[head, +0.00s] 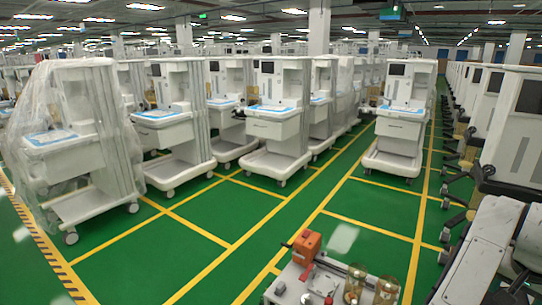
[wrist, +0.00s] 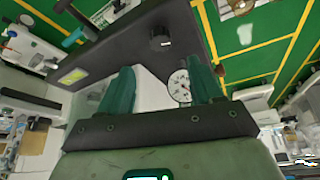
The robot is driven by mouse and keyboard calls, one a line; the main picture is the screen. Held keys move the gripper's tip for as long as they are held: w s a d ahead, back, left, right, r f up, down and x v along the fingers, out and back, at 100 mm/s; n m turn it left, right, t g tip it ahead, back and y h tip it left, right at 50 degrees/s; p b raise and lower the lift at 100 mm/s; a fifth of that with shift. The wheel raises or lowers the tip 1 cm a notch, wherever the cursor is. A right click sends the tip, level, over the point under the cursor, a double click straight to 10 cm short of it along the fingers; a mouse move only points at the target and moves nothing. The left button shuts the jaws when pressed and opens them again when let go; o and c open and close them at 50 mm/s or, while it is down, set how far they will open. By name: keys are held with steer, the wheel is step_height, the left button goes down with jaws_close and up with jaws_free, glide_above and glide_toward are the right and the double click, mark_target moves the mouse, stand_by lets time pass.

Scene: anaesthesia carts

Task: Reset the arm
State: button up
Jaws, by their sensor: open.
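My gripper (wrist: 160,82) shows in the wrist view with two dark green fingers apart. It is open, and I see nothing held between the fingers. Beyond the fingers is a dark grey panel (wrist: 133,45) with a black knob, a small yellow-green label and a round white gauge (wrist: 180,86). The gauge appears beside the right finger; I cannot tell how far it is from the fingertips. In the head view, white and dark parts of my arm appear at the lower right, and the gripper's fingers cannot be made out there.
A white-topped unit with an orange box (head: 307,243) and clear canisters (head: 387,290) stands close in front. White carts (head: 275,112) fill rows behind, one wrapped in plastic (head: 85,140) at left. More carts line the right side. Green floor (head: 245,225) with yellow lines is open between.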

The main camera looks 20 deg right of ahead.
steer(key=s+a+f+n+y, duration=0.1)
steer(key=s+a+f+n, duration=0.3)
steer(key=a+f, duration=0.3)
steer(key=s+a+f+n+y, duration=0.2)
steer(key=s+a+f+n, duration=0.3)
steer(key=a, duration=0.8)
steer(key=s+a+f+n+y, duration=0.1)
steer(key=s+a+f+n, duration=0.3)
steer(key=a+f, duration=0.6)
steer(key=s, duration=0.2)
steer(key=shift+s+a+f, duration=0.35)
steer(key=shift+f, duration=0.05)
